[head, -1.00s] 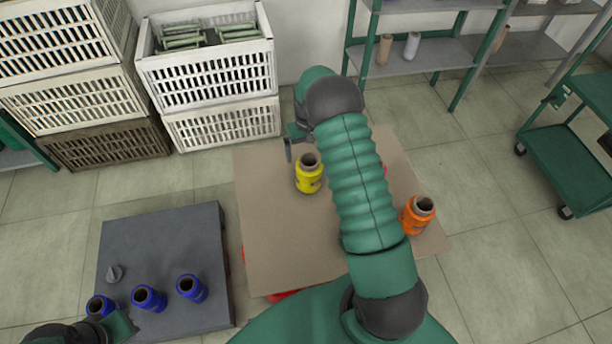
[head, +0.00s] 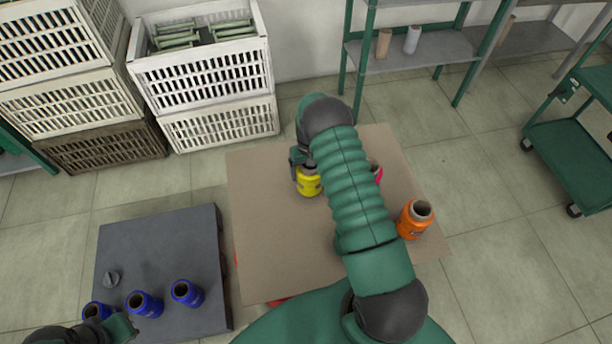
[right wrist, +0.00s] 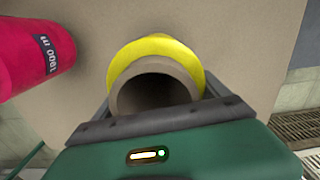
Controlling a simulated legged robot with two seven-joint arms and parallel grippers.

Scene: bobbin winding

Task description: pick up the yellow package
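The yellow package (head: 308,183) is a yellow bobbin on a brown tube, standing on the brown board (head: 270,240). In the right wrist view the yellow package (right wrist: 188,52) sits straight ahead, its hollow tube end facing the camera. My right gripper (head: 297,160) is at the tube's top, partly hidden by my arm in the head view. In the wrist view its dark fingers lie on both sides of the tube and look open; contact is unclear. My left gripper (head: 125,326) is at the lower left edge beside the blue bobbins; its fingers cannot be made out.
A pink bobbin (right wrist: 35,55) stands close to the yellow one, mostly behind my arm in the head view. An orange bobbin (head: 413,222) stands at the board's right. Several blue bobbins (head: 187,292) stand on a grey platform (head: 160,240). Crates (head: 205,75) stand behind.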

